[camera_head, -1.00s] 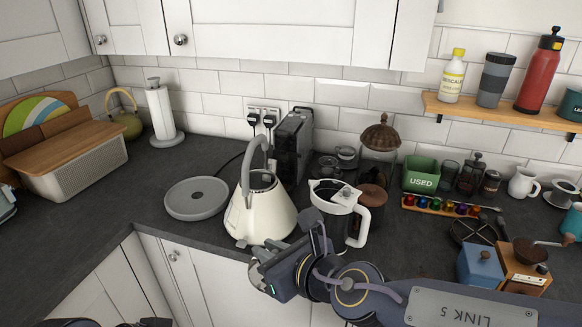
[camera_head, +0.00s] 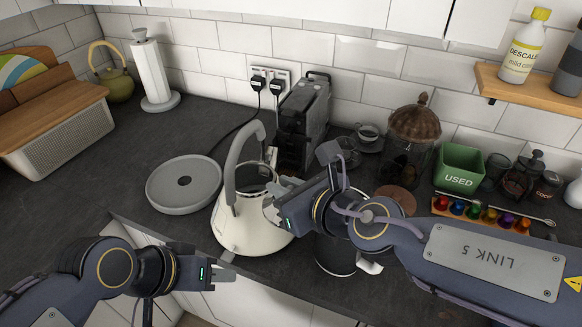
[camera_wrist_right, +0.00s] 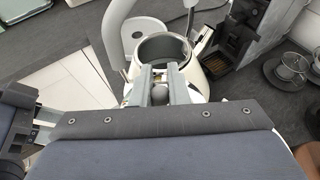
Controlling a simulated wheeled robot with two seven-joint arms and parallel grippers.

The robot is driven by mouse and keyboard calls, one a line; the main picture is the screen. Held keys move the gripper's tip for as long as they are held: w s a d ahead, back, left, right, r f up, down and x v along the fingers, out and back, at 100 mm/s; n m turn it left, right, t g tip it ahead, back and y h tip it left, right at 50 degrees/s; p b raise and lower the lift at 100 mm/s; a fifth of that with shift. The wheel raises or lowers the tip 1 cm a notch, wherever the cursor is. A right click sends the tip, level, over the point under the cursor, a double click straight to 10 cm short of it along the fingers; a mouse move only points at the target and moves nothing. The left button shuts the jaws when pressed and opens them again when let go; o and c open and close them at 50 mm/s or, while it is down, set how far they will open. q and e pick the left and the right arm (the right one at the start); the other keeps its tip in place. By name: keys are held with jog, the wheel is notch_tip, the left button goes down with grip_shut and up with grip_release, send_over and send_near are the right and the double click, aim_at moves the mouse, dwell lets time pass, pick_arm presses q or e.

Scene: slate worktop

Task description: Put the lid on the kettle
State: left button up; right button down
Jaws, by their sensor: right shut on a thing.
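The cream kettle (camera_head: 236,230) with its grey arched handle stands upright on the worktop, its top opening uncovered. Its open rim (camera_wrist_right: 140,52) also shows in the right wrist view. My right gripper (camera_head: 272,198) is at the kettle's right side, close to the opening. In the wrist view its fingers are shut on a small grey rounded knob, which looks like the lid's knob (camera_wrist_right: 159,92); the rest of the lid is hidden. My left gripper (camera_head: 228,267) is open and empty, in front of the kettle near the counter edge.
The round grey base (camera_head: 172,186) lies left of the kettle. A coffee machine (camera_head: 305,112) stands behind it. A white and black jug (camera_head: 335,255) is right of the kettle, partly behind my right arm.

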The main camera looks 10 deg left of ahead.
jog(key=shift+w+a+f, duration=0.1)
jog(key=shift+w, duration=0.2)
jog(key=shift+w+a+f, duration=0.15)
jog(key=shift+a+f, duration=0.05)
jog(key=shift+a, duration=0.2)
jog(key=b+x, duration=0.1)
jog(key=x, duration=0.2)
jog(key=shift+w+a, duration=0.15)
jog(key=shift+w+a+p, duration=0.4)
jog(key=shift+w+a, duration=0.2)
jog(key=shift+a, duration=0.2)
jog(key=shift+w+a+p, duration=0.35)
jog(key=shift+w+a, duration=0.25)
jog(key=shift+a, duration=0.2)
jog(key=shift+w+a+p, duration=0.45)
jog(key=shift+w+a, duration=0.2)
jog(key=shift+a, duration=0.2)
jog(key=shift+w+a+p, duration=0.45)
jog(key=shift+w+a, duration=0.2)
jog(key=shift+a, duration=0.25)
jog(key=shift+w+a+f, duration=0.1)
jog(key=shift+a+f, duration=0.05)
jog(key=shift+f+b, duration=0.25)
jog(key=shift+b, duration=0.2)
jog(key=shift+w+a+r, duration=0.1)
jog(key=shift+w+a, duration=0.05)
jog(key=shift+a, duration=0.25)
